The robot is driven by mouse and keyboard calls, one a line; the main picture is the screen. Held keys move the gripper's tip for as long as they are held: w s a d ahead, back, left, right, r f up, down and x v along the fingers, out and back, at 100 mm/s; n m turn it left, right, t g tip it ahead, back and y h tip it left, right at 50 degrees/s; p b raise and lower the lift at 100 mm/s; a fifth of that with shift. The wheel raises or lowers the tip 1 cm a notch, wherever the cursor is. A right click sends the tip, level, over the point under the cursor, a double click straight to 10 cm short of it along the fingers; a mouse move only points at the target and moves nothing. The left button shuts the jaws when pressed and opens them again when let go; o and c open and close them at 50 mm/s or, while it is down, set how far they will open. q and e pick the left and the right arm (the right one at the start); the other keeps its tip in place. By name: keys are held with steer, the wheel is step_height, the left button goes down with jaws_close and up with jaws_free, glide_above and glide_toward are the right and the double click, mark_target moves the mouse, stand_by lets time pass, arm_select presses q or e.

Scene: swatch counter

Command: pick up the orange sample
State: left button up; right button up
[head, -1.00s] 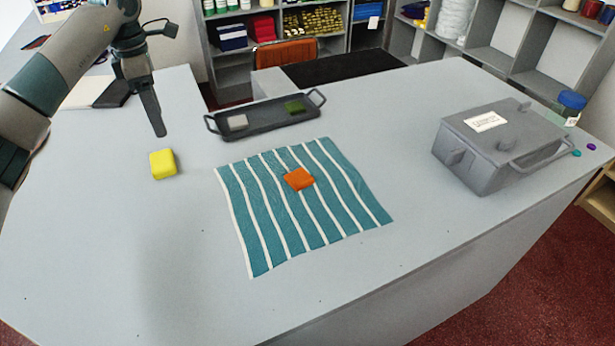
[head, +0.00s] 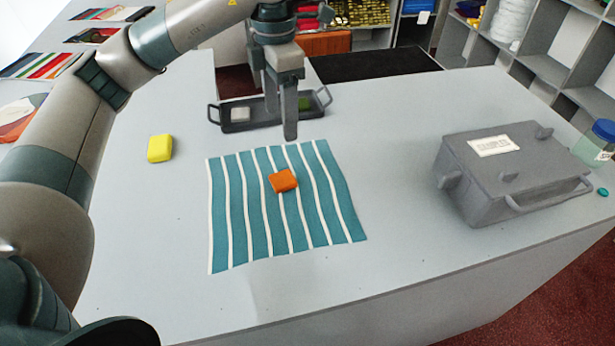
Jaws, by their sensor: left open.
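The orange sample (head: 284,180) is a small block lying on the teal and white striped cloth (head: 238,225), a little above the cloth's middle. My left gripper (head: 289,130) points down above the counter, just beyond the sample in the picture and apart from it. It is open and holds nothing that I can see; its fingers overlap in this view. My left arm comes in from the left. My right gripper does not show.
A dark tray (head: 262,124) with a light sample (head: 240,114) and a green sample (head: 305,103) stands behind the gripper. A yellow block (head: 160,148) lies left of the cloth. A grey lidded box (head: 515,165) stands at right. The front counter is clear.

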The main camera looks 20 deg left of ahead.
arm_select(q)
steer(key=p, duration=0.3)
glide_above(285, 180)
step_height(285, 180, down, 12)
steer(key=shift+s+r, duration=0.15)
steer(key=shift+r, duration=0.05)
steer(key=shift+f, duration=0.3)
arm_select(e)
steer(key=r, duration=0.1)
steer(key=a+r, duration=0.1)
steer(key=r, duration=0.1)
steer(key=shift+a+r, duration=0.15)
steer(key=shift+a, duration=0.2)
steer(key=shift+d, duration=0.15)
